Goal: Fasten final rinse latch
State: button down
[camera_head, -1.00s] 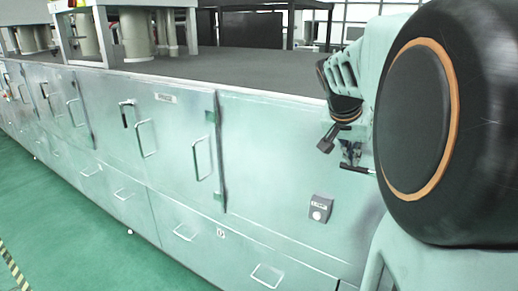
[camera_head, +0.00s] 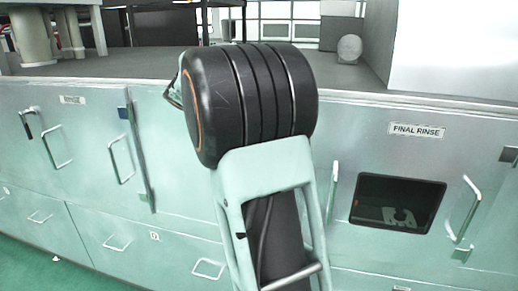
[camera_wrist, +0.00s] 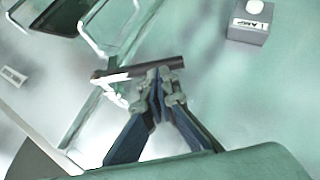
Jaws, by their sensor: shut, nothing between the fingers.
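The final rinse door, marked by a "FINAL RINSE" label (camera_head: 417,130), is in the right half of the head view, with a dark window (camera_head: 397,225) and a handle on either side. In the wrist view, a latch with a dark bar (camera_wrist: 112,74) and a pale metal bracket lies across the middle, beside the door handle (camera_wrist: 109,47). My gripper (camera_wrist: 160,82) is shut and empty. Its fingertips overlap the right end of the bar; I cannot tell whether they touch it. In the head view my arm hides the gripper and latch.
A grey lamp box (camera_wrist: 246,32) is on the panel at the upper right of the wrist view. Other cabinet doors and drawers with protruding bar handles (camera_head: 58,149) are left of my arm. A grey worktop (camera_head: 150,66) runs above the cabinets.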

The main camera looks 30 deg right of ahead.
jog(key=s+d+f+n+g+h+b, duration=0.3)
jog(key=s+f+n+g+h+b, duration=0.1)
jog(key=f+h+b, duration=0.3)
jog(key=shift+d+n+g+h+b, duration=0.3)
jog(key=shift+n+g+h+b, duration=0.25)
jog(key=shift+b, duration=0.4)
jog(key=shift+f, duration=0.1)
